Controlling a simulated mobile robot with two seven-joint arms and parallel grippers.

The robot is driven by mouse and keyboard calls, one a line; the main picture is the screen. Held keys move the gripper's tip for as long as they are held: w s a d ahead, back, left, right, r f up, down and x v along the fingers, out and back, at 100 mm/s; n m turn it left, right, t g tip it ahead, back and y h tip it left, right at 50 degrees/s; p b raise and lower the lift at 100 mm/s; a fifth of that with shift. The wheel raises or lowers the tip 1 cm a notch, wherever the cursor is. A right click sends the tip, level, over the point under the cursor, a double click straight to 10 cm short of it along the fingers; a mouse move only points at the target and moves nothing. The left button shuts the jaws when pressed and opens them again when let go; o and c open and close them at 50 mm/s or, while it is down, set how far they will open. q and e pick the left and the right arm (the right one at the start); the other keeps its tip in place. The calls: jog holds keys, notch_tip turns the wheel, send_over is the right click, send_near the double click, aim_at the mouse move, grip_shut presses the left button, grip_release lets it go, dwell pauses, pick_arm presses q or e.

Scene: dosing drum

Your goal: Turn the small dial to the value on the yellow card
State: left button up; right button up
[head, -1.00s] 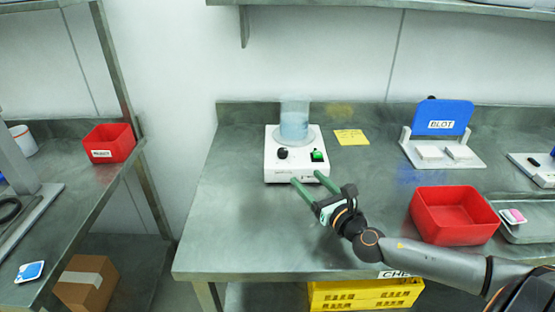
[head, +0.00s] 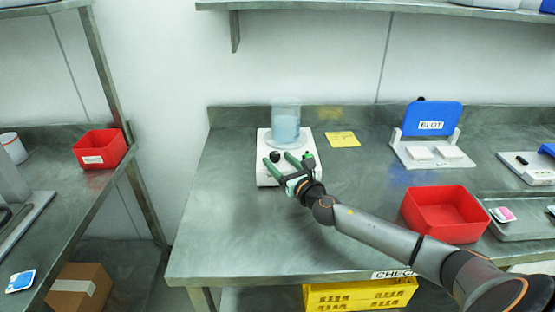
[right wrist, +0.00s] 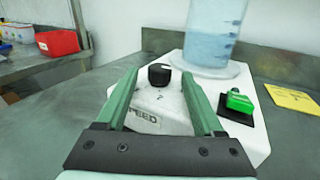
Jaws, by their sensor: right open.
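The small black dial (head: 275,156) is on the front left of the white stirrer (head: 264,150). In the right wrist view the dial (right wrist: 159,75) stands ahead of and between my open right fingers, apart from both, with part of the word SPEED on the panel below it. My right gripper (head: 277,161) is open and empty at the front of the stirrer; it also shows in the right wrist view (right wrist: 158,92). The yellow card (head: 343,139) lies right of the stirrer; its writing is too small to read. My left gripper is not in view.
A clear beaker (head: 285,122) of bluish liquid stands on the stirrer. A green switch (right wrist: 239,101) is right of the dial. A red bin (head: 445,228) and a blue BLOT stand (head: 432,118) are farther right. The bench left of the stirrer is clear.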

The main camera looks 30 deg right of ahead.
jog(key=shift+w, duration=0.65)
grip_shut()
